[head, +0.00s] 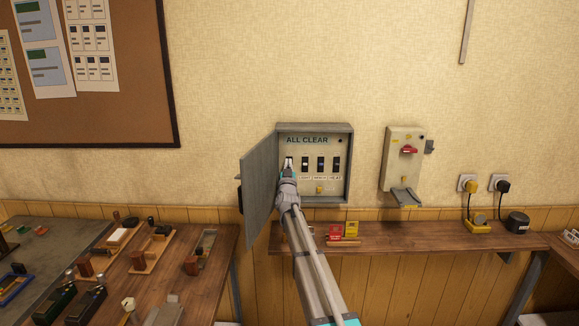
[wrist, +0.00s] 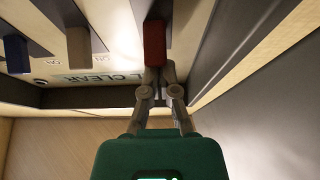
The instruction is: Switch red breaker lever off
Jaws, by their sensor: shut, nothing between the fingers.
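An open grey breaker box (head: 343,128) marked ALL CLEAR hangs on the wall in the head view, with a row of levers inside. My gripper (head: 289,172) is at the leftmost lever and mostly hides it. In the wrist view, the red lever (wrist: 154,40) stands out from the panel. My gripper (wrist: 157,72) is shut and empty there, its fingertips right at the near end of the red lever. Whether they touch it I cannot tell. A grey-brown lever (wrist: 78,48) and a blue lever (wrist: 16,54) sit to its left.
The box's open door (head: 260,187) stands close to the left of my arm. A second wall box (head: 396,170) with a red handle (head: 409,150) hangs to the right. A wooden shelf (head: 390,238) below carries small boxes. A cluttered bench (head: 215,290) is at lower left.

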